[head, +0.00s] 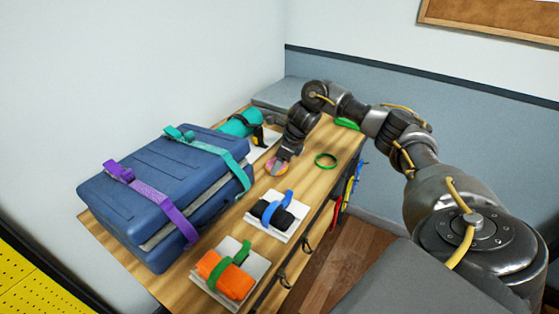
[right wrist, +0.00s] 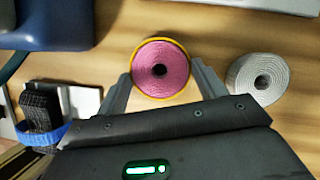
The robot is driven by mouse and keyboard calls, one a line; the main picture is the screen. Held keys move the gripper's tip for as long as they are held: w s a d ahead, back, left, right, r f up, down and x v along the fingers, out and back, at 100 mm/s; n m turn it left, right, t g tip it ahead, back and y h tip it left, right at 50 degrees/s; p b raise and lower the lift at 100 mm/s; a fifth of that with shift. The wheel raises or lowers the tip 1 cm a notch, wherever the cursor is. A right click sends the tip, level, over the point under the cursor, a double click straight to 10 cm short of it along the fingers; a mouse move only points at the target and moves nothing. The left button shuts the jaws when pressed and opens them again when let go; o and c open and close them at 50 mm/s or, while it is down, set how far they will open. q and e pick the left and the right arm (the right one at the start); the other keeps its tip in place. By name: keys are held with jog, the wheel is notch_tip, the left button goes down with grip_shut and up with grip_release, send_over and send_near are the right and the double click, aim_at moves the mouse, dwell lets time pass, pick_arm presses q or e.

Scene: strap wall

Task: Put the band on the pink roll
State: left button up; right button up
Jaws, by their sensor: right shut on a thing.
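The pink roll (right wrist: 160,68) lies flat on the wooden table, its spiral end and dark centre hole facing the wrist camera. A yellow-orange band (right wrist: 136,91) shows as a ring all around its outline. My right gripper (right wrist: 163,84) has one finger on each side of the ring, shut on the band. I cannot tell whether the band sits snugly on the roll or how firmly the fingers also press the roll. In the head view the pink roll (head: 276,168) is small below my right gripper (head: 279,160). My left gripper is not in view.
A grey roll (right wrist: 257,78) lies right of the pink one in the wrist view. A green ring (head: 326,160) lies nearby. A strapped blue suitcase (head: 165,190) fills the left side. White pads hold a black bundle (head: 285,215) and an orange one (head: 228,278).

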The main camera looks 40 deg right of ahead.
dwell(0.4)
jog(key=o, duration=1)
jog(key=shift+f, duration=0.1)
jog(key=shift+r+p, duration=3.05)
jog(key=shift+r, duration=1.05)
jog(key=shift+f, duration=0.15)
